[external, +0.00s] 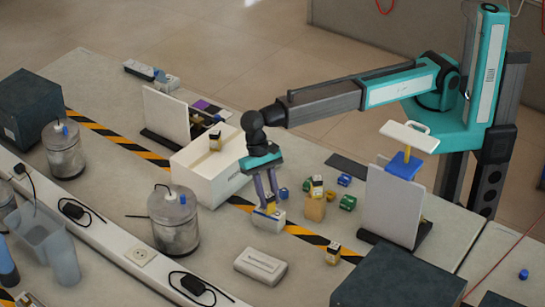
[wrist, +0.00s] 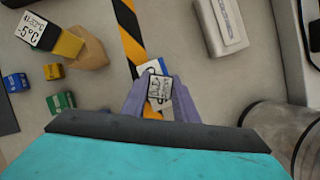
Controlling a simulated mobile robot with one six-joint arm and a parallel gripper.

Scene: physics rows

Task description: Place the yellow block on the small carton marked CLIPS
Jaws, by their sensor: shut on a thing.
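My gripper (external: 268,205) points down, with its purple fingers shut on a small block with a black-and-white label on top. This yellow block (wrist: 159,87) shows between the fingertips in the wrist view, its sides mostly hidden. It also shows as a small yellowish patch in the external view (external: 271,208). Directly below is a small white and blue carton (external: 268,221), which shows partly behind the block in the wrist view (wrist: 153,68). Its marking is not readable. The block is at the carton's top; I cannot tell whether they touch.
A tan carton (external: 314,208) with a labelled block on top stands close right, beside small blue and green blocks (external: 348,202). A large white box (external: 205,175) is at left. A white case (external: 260,266) and metal canister (external: 174,222) are nearer the camera.

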